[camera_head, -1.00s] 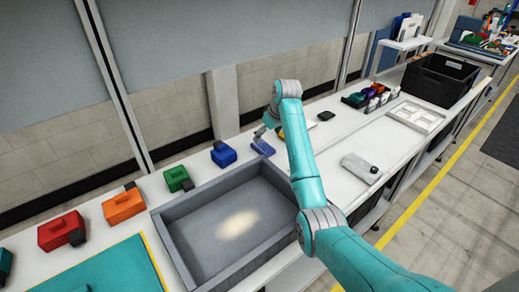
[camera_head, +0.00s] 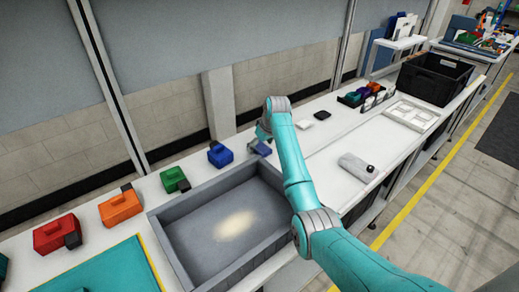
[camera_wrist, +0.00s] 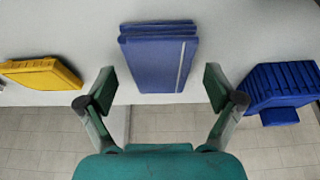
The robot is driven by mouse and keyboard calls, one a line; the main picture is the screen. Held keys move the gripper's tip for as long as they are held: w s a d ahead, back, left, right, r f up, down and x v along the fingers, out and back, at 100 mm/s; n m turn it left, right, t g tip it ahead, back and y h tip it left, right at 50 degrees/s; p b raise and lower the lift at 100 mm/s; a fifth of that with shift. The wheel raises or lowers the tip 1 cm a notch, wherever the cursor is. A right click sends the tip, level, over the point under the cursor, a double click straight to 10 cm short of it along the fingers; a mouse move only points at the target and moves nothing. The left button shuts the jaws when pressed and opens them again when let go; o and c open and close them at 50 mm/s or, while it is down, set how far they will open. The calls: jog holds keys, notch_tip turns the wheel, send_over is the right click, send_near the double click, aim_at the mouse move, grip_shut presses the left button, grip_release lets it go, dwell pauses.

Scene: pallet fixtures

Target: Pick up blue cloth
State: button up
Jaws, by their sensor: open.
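The blue cloth (camera_wrist: 158,62) lies folded on the white bench in the wrist view, with a pale stripe near its right side. It sits ahead of and between the fingers of my gripper (camera_wrist: 160,90), which is open and empty. In the head view a small part of the cloth (camera_head: 262,149) shows beside the end of my arm, at the back of the grey tray. My gripper (camera_head: 263,135) is partly hidden there by my own arm.
A yellow item (camera_wrist: 42,74) lies left of the cloth and a blue block-like item (camera_wrist: 282,84) right of it. The grey tray (camera_head: 213,266) stands in front. Green (camera_head: 174,179), orange (camera_head: 120,207) and red (camera_head: 56,234) items line the bench leftward. A white item (camera_head: 304,124) lies right.

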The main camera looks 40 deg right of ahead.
jog(key=shift+f, duration=0.25)
dwell(0.5)
jog(key=c, duration=1.2)
